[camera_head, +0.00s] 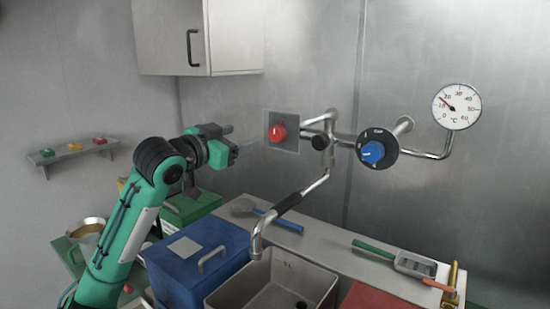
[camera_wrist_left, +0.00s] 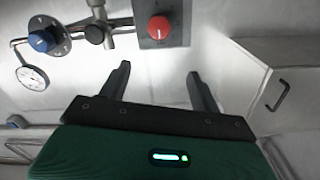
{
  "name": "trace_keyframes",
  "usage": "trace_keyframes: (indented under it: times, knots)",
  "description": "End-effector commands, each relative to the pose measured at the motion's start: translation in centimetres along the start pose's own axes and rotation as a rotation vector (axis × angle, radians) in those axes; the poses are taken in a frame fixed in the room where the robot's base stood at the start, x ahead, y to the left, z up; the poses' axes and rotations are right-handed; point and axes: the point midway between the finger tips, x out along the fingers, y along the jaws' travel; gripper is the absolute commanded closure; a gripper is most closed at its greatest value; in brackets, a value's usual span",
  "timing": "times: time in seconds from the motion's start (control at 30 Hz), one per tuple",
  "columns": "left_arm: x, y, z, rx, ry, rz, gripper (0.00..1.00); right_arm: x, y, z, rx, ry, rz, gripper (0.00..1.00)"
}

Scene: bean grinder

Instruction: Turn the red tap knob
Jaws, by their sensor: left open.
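The red tap knob (camera_head: 278,132) sits on a square grey plate on the metal wall, left of the tap pipes. It also shows in the left wrist view (camera_wrist_left: 159,27), ahead of the fingers and roughly between their lines. My left gripper (camera_head: 236,148) is to the left of the knob in the head view, apart from it. In the left wrist view its two fingers (camera_wrist_left: 157,82) are spread with nothing between them. The right gripper is not in view.
A blue knob (camera_head: 372,152) and a thermometer dial (camera_head: 456,106) are on the wall at right. The faucet spout (camera_head: 258,240) hangs over the sink (camera_head: 272,290). A blue box (camera_head: 190,268) stands below my left arm. A cabinet (camera_head: 232,40) hangs above.

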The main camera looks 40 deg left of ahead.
Motion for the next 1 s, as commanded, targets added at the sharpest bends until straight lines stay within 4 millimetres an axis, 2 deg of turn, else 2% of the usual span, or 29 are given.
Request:
trace_keyframes:
  times: [0.03,0.1,0.27,0.43,1.0]
  knots:
    - [0.0,0.4,1.5,0.0,0.0,0.0,0.36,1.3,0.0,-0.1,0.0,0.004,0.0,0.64]
    - [0.0,0.5,2.0,0.001,0.0,0.0,0.36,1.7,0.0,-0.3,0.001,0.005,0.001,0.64]
    - [0.1,0.6,2.4,0.0,0.0,0.0,0.36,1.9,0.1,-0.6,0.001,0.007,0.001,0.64]
    - [1.3,0.5,2.1,0.0,0.0,0.0,0.36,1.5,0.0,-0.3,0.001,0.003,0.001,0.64]
    - [11.1,0.5,2.0,-0.002,0.0,0.0,0.36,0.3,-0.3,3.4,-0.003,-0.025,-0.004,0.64]
